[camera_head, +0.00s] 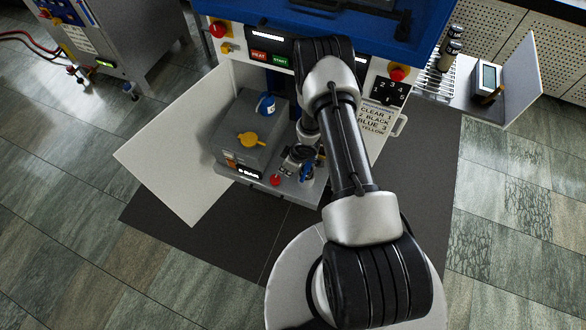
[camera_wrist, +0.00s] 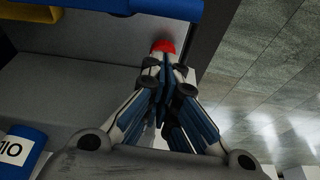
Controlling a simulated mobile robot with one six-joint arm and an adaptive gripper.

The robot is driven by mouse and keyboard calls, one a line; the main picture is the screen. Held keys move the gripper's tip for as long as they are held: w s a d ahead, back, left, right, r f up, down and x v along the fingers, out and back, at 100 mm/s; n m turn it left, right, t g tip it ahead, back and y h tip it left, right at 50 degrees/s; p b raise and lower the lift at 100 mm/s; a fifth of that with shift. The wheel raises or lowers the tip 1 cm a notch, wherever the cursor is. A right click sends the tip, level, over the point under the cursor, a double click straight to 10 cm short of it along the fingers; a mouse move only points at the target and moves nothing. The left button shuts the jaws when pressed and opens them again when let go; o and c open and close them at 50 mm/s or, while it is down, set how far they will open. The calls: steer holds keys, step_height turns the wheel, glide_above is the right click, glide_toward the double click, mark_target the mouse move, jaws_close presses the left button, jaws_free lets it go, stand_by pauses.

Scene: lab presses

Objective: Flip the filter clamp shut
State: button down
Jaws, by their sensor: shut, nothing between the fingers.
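My gripper (camera_head: 304,168) is at the front right of the grey unit, low over the ledge, with my arm reaching down from above. In the wrist view its blue and white fingers (camera_wrist: 165,72) are shut together and empty. Their tips overlap a red knob (camera_wrist: 163,46) in the picture; I cannot tell if they touch it. A red knob (camera_head: 275,181) also shows at the ledge's front in the head view. I cannot clearly pick out the filter clamp or tell its position; my gripper and arm hide part of that area.
The grey unit (camera_head: 240,160) carries a blue handle (camera_head: 265,105) and a yellow handle (camera_head: 250,139). A white door (camera_head: 175,150) stands open at left. A blue bar (camera_wrist: 140,8) crosses the top of the wrist view. A panel of numbered buttons (camera_head: 388,91) is at right.

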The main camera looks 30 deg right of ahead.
steer(key=p+v, duration=0.2)
steer(key=v, duration=0.8)
steer(key=shift+d+p, duration=0.2)
steer(key=shift+p, duration=0.1)
steer(key=shift+w, duration=0.1)
